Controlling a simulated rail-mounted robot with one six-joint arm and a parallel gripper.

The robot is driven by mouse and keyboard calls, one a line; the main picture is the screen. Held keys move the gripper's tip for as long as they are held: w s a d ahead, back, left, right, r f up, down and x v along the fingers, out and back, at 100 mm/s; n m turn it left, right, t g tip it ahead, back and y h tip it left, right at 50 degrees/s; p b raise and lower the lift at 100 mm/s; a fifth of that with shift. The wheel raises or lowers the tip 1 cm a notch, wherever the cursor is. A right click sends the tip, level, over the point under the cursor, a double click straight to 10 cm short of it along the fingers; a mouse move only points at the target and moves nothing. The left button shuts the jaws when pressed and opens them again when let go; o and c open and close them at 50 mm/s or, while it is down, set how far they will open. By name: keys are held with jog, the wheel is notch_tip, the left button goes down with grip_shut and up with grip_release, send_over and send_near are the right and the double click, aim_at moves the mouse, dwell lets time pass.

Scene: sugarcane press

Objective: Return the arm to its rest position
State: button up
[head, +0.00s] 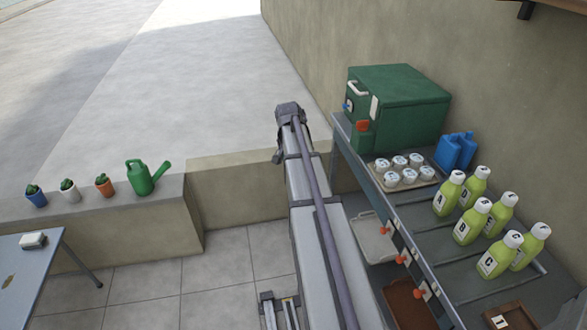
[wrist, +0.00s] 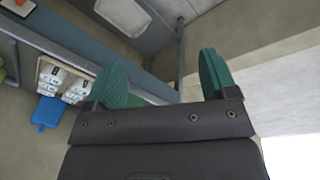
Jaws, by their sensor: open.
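My gripper (wrist: 163,80) shows in the wrist view with its two green fingertips spread apart and nothing between them. In the head view my arm reaches away from the bottom centre, along the left side of the counter. The fingers cannot be made out in the head view. The gripper touches nothing that I can see.
A low wall (head: 235,195) crosses behind; a table (head: 30,265) stands left. Tiled floor between is clear.

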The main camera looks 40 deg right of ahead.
jog(key=shift+w+a+f, duration=0.35)
jog(key=shift+a+f, duration=0.15)
jog(key=shift+a, duration=0.2)
jog(key=s+a+r+n+p, duration=0.1)
jog(key=s+a+n, duration=0.3)
jog(key=a, duration=0.7)
jog(key=s+a+r+n+y+p, duration=0.1)
jog(key=s+a, duration=0.4)
jog(key=a, duration=0.6)
jog(key=s+a+r+n+y+p, duration=0.1)
jog(key=s+a+n, duration=0.3)
jog(key=a, duration=0.8)
jog(key=r+n+p, duration=0.1)
jog(key=n, duration=0.1)
jog(key=shift+s+r+n+t, duration=0.2)
jog(key=shift+s+n+t, duration=0.1)
jog(key=shift+c, duration=0.3)
